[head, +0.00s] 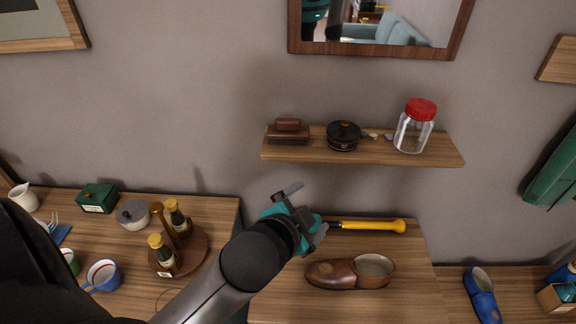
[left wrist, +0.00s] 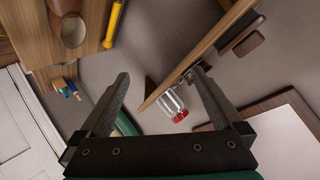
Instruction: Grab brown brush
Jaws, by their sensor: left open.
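The brown brush (head: 288,131) lies at the left end of the wooden wall shelf (head: 300,156), bristles down. In the left wrist view the brush (left wrist: 243,36) shows at the upper right, outside the space between the fingers. My left gripper (head: 306,212) is open and empty. In the head view it appears below the shelf and the brush, apart from both. In the left wrist view the two fingers of the gripper (left wrist: 160,76) stand wide apart with nothing between their tips. My right gripper is not in view.
On the shelf, a round black tin (head: 343,136) and a red-lidded glass jar (head: 414,127) stand right of the brush. Below are a brown shoe (head: 350,272) and a yellow-handled tool (head: 370,226). Bottles on a round tray (head: 201,249) stand left. The wall above the brush is clear.

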